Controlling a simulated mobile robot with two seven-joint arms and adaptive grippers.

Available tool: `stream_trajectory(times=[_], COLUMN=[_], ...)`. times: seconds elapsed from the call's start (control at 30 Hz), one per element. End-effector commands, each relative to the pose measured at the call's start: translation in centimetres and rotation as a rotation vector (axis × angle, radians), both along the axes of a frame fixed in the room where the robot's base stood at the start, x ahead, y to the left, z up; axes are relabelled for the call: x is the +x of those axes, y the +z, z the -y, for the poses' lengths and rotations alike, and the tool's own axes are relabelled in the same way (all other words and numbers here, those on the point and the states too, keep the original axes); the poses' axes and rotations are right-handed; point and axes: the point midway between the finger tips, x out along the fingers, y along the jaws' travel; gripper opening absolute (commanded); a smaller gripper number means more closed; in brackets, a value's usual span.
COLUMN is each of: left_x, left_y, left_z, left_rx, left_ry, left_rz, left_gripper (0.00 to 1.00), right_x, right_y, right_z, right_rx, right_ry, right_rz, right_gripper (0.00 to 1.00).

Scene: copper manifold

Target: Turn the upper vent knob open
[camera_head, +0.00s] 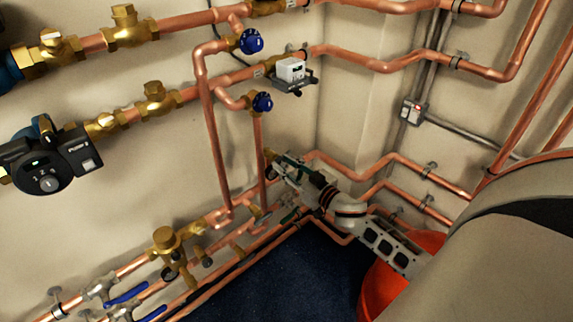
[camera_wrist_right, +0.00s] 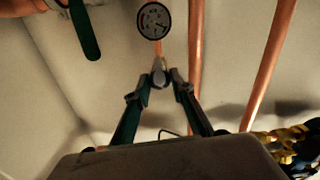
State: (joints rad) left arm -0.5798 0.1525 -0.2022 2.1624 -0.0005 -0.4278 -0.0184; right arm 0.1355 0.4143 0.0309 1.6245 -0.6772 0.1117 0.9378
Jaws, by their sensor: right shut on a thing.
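My right gripper (camera_head: 280,168) reaches to the pipes near the corner in the head view. In the right wrist view its two dark fingers come together (camera_wrist_right: 159,80) on a small metal knob (camera_wrist_right: 159,72). The knob is just below a round pressure gauge (camera_wrist_right: 154,21). The fingers hide much of the knob, and its turn angle cannot be told. Two blue round knobs, an upper one (camera_head: 252,41) and a lower one (camera_head: 262,103), sit on copper branches up the wall, apart from my gripper. My left gripper is not in view.
Copper pipes (camera_head: 216,150) run close to the right gripper, and one (camera_wrist_right: 196,60) also stands beside it in the wrist view. A dark green lever (camera_wrist_right: 84,31) is at upper left there. An orange-red container (camera_head: 385,290) stands under my arm. The dark floor (camera_head: 290,275) is clear.

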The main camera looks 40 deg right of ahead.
Motion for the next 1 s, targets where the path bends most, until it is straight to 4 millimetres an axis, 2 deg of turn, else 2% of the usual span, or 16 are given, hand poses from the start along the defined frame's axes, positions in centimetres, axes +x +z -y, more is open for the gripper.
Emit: stream_trajectory(times=[1.0], left_x=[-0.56], left_y=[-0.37], left_z=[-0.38], left_rx=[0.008], left_ry=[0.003], left_rz=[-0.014], left_gripper=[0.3], right_x=[-0.03], right_y=[-0.18], right_z=[-0.13], right_rx=[-0.963], right_ry=[0.0], right_rz=[0.074], right_gripper=[0.02])
